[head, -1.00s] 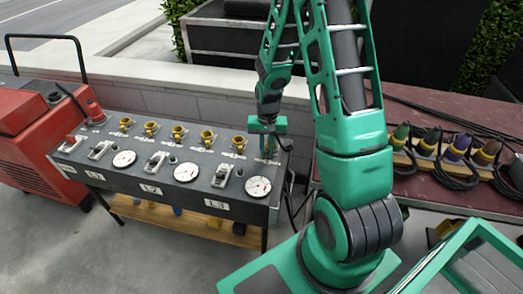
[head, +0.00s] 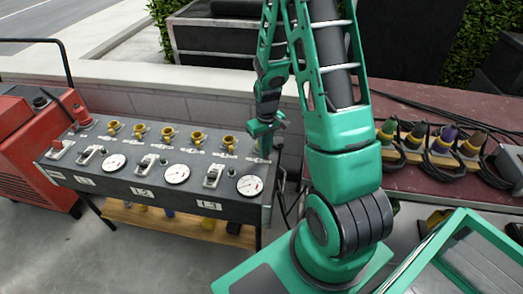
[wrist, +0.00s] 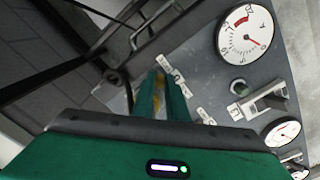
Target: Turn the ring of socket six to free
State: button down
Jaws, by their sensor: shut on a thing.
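A dark panel (head: 190,194) carries a row of yellow ring sockets along its back edge. Several stand clear of my arm; the rightmost of these (head: 229,143) is just left of my gripper (head: 265,143). My gripper points down at the right end of the row, where its body hides the socket in the head view. In the wrist view my gripper's two green fingers (wrist: 160,98) are close together around a narrow yellow piece (wrist: 158,90), the ring of socket six. Most of the ring is hidden, so its setting cannot be read. White tags lie beside the fingers.
Round dials (head: 249,185) and levers (head: 213,176) line the panel's front. A red machine (head: 35,150) stands at left. Cables with coloured plugs (head: 443,140) lie on a dark red surface at right. A low wall runs behind the panel.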

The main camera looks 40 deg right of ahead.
jog(key=shift+w+d, duration=0.1)
jog(key=c, duration=1.7)
grip_release()
jog(key=shift+c, duration=0.2)
jog(key=shift+r, duration=0.15)
notch_tip(320, 180, up, 10)
jog(key=shift+r, duration=0.25)
